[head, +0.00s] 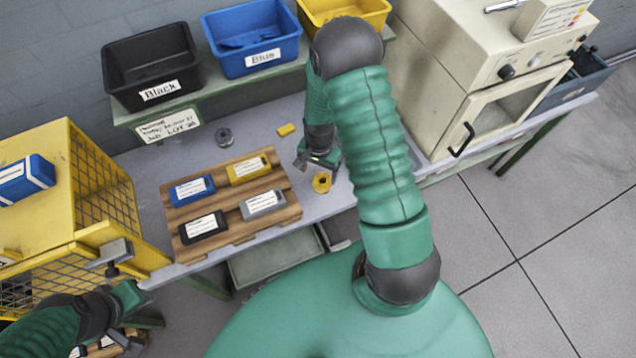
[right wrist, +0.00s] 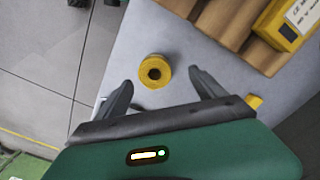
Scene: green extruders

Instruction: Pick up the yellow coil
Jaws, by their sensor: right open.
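The yellow coil (head: 321,182) lies on the grey bench top near its front edge. In the right wrist view the yellow coil (right wrist: 155,71) is a small ring with a dark hole. My right gripper (head: 318,160) is just behind the coil in the head view. In the right wrist view its two fingers (right wrist: 160,82) are spread apart, with the coil ahead of and between their tips, touching neither. My left gripper (head: 120,262) is at the lower left beside the yellow cage, and its jaw state is unclear.
A wooden pallet (head: 232,228) with blue, yellow, black and grey boxes lies left of the coil. A grey spool (head: 223,136) and a small yellow block (head: 286,130) lie behind. A cream oven-like machine (head: 480,75) stands right. Black (head: 150,65) and blue (head: 250,38) bins stand on the shelf.

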